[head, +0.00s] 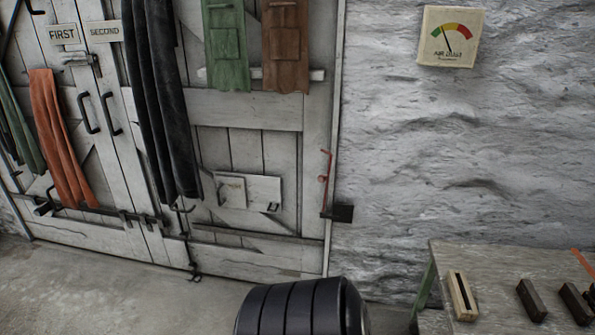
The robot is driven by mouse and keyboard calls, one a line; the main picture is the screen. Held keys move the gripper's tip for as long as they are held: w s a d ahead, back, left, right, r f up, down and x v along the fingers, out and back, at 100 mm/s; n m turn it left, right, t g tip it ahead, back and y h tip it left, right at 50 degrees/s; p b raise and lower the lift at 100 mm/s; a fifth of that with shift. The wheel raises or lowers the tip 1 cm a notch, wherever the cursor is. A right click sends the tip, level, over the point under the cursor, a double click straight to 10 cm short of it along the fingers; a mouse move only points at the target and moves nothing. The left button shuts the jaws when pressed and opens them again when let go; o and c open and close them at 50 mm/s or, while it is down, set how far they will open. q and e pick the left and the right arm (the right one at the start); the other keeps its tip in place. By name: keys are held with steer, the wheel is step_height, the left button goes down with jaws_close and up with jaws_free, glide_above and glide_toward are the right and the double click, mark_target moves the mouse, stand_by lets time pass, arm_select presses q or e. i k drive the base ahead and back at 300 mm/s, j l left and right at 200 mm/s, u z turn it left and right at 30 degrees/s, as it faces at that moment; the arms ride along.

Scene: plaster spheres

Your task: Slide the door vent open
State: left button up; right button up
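The door vent (262,188) is a small pale rectangular panel low on the grey plank door (240,108), left of the door's right edge. A small dark pull (273,207) sits at its lower right. A paler, beige section shows at its left, with a dark bent hook or handle beside it. I cannot tell whether the vent's slots are open or covered. Neither of my grippers shows in the head view, so nothing is seen touching the vent.
Dark cloths (165,100) hang left of the vent, and an orange cloth (62,140) hangs further left. A red lever (324,180) is at the door's right edge. A gauge (450,37) is on the rough wall. A bench (490,255) at lower right bears several small blocks.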

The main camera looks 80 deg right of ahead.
mark_target(231, 191)
steer(key=z, duration=2.25)
steer(key=i+z, duration=0.25)
steer(key=i, duration=0.3)
steer(key=i+z, duration=0.25)
steer(key=i, duration=0.3)
